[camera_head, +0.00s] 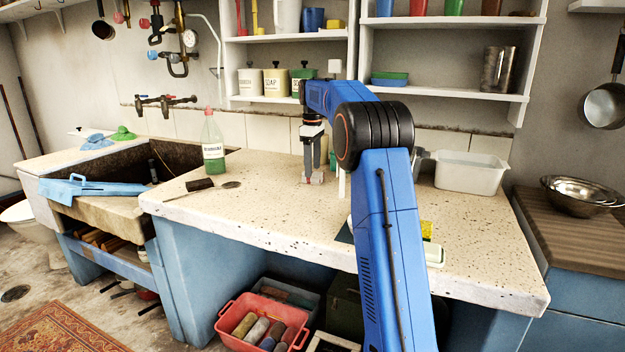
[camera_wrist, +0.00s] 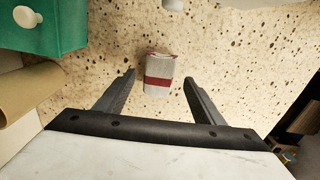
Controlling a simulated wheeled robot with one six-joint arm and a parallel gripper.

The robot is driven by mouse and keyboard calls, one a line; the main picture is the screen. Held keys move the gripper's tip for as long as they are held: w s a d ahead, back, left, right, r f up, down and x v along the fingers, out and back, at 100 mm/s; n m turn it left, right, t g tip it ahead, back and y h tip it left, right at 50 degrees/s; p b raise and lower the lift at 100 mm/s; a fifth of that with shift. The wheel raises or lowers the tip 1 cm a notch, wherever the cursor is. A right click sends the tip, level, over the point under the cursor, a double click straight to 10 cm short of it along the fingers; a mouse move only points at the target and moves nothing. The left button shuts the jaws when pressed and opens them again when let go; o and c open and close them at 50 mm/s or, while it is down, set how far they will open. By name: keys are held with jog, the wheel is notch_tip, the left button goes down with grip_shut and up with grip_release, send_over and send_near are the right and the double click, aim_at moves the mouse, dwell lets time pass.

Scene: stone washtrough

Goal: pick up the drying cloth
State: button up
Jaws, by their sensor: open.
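A small folded grey-white cloth with a dark red band (camera_wrist: 158,72) lies on the speckled counter; I take it to be the drying cloth. In the wrist view it is between and slightly beyond my fingertips, with a gap on each side. My gripper (camera_head: 311,172) points down over the counter, open and empty. In the head view the cloth (camera_head: 315,179) shows at the fingertips, small and partly hidden by them. I cannot tell the exact height of the fingers above the counter.
A green object with a white knob (camera_wrist: 45,22) and a brown roll (camera_wrist: 28,92) are left of the gripper in the wrist view. A bottle (camera_head: 212,145), a brush (camera_head: 198,185) and a white tub (camera_head: 468,172) stand or lie on the counter (camera_head: 270,210). Shelves are behind.

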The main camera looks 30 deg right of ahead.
jog(key=shift+f, duration=1.8)
jog(key=c, duration=1.2)
jog(key=shift+o, duration=0.2)
jog(key=shift+r, duration=0.15)
notch_tip(320, 180, up, 18)
jog(key=shift+o, duration=0.5)
